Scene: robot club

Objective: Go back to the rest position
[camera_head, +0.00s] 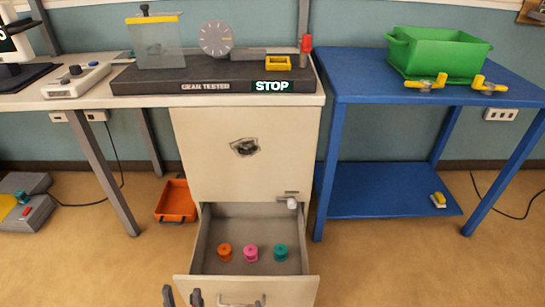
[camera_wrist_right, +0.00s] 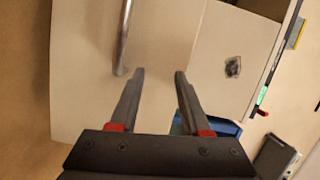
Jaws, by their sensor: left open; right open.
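My left gripper (camera_head: 182,297) shows at the bottom edge of the head view, just left of the drawer handle (camera_head: 243,301). Its fingertips are apart, with nothing seen between them. My right gripper (camera_wrist_right: 160,73) is open and empty in the right wrist view. A metal handle (camera_wrist_right: 124,38) shows just beyond its left finger, apart from it in the picture. The right gripper is not visible in the head view.
The drawer (camera_head: 309,252) stands open, holding an orange spool (camera_head: 225,252), a pink spool (camera_head: 251,253) and a teal spool (camera_head: 280,252). An orange bin (camera_head: 176,203) lies on the floor. A blue table (camera_head: 363,80) at right carries a green crate (camera_head: 438,55). Open floor lies right of the drawer.

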